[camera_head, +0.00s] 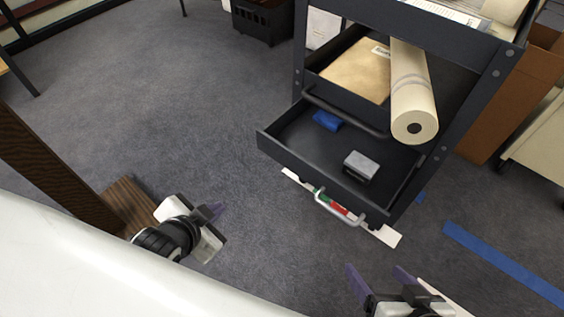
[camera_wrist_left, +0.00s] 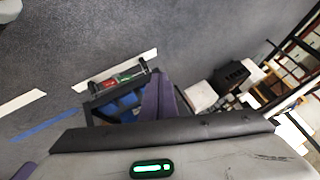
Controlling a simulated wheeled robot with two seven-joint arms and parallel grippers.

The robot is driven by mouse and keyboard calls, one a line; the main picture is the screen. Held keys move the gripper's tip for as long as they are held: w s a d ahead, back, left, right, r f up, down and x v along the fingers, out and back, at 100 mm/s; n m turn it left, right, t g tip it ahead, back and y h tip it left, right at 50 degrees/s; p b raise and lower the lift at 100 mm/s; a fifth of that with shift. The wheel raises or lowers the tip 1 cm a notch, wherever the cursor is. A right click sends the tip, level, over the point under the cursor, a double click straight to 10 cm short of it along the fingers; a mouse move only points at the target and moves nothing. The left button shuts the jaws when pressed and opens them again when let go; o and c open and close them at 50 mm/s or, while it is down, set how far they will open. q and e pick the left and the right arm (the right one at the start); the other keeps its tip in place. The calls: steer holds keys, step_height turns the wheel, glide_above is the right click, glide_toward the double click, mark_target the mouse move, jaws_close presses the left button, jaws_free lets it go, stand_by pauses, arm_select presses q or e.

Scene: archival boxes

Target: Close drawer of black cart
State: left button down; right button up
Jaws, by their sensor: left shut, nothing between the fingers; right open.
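The black cart (camera_head: 478,52) stands at the upper right in the head view. Its drawer (camera_head: 290,157) is pulled out toward me, with a light metal handle (camera_head: 338,208) on its front. A grey box-like item (camera_head: 361,166) and a blue item (camera_head: 327,121) lie in the drawer. In the left wrist view the drawer front and handle (camera_wrist_left: 125,78) show small, partly hidden. My left gripper (camera_head: 214,213) is shut and empty, left of the drawer and apart from it. My right gripper (camera_head: 382,277) is open and empty, in front of the drawer and below the handle in the picture.
A paper roll (camera_head: 411,92) and a tan folder (camera_head: 357,70) lie on the shelf above the drawer. Blue tape (camera_head: 505,265) marks the floor at right. A brown box (camera_head: 520,95) stands right of the cart. The grey carpet left of the drawer is clear.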

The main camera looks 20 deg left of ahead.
arm_select(q)
steer(key=w+a+m+t, duration=0.1)
steer(key=w+m+t, duration=0.2)
steer(key=m+t+h+b, duration=0.1)
steer(key=m+t+h, duration=0.55)
steer(key=m, duration=0.75)
glide_toward(292, 154)
steer(key=shift+g+h, duration=0.45)
steer(key=x, duration=0.1)
steer(key=b+x, duration=0.1)
steer(key=x, duration=0.3)
steer(key=shift+w+a+r+b, duration=0.2)
steer(key=shift+w+a+b, duration=0.05)
steer(key=shift+w+b, duration=0.1)
steer(key=shift+w+d, duration=0.2)
steer(key=shift+w, duration=0.25)
arm_select(e)
steer(key=shift+w+a+f+n+g+y, duration=0.25)
steer(key=shift+a+f+n+g+y, duration=0.05)
steer(key=shift+a, duration=0.35)
steer(key=shift+s+f, duration=0.15)
steer(key=shift+s, duration=0.05)
